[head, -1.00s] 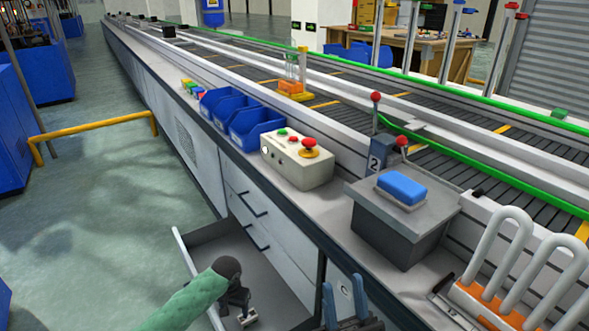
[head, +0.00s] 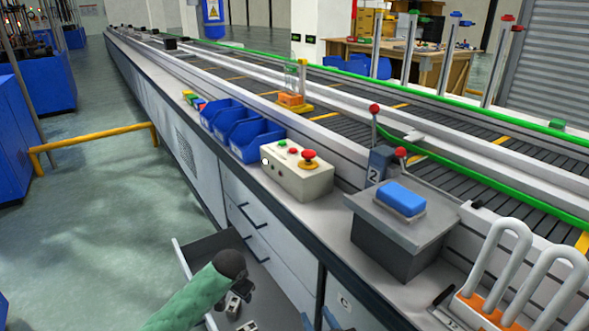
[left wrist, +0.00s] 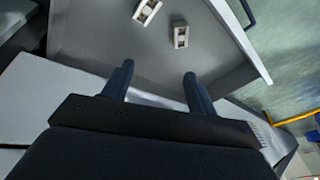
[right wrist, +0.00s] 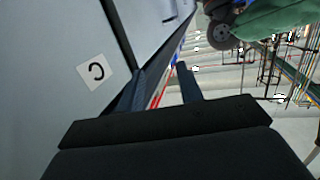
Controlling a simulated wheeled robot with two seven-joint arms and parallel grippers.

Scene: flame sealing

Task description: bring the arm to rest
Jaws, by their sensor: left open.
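My left arm with a green sleeve reaches over an open grey drawer (head: 180,257) in the head view. Its gripper shows in the left wrist view (left wrist: 158,76), open and empty, with its fingers wide apart. Two small pale parts lie apart inside the drawer, one at the left (left wrist: 147,11) and one at the right (left wrist: 181,36). My right gripper (head: 320,318) shows only by its blue fingertips at the bottom edge of the head view. In the right wrist view (right wrist: 163,85) its fingers are apart with nothing between them, beside a cabinet front marked C (right wrist: 97,71).
On the bench top stand blue bins (head: 255,138), a control box (head: 296,173) with buttons, and a grey block with a blue pad (head: 402,199). A rack with white loops (head: 500,260) is at the right. A yellow rail (head: 95,136) crosses the open floor at left.

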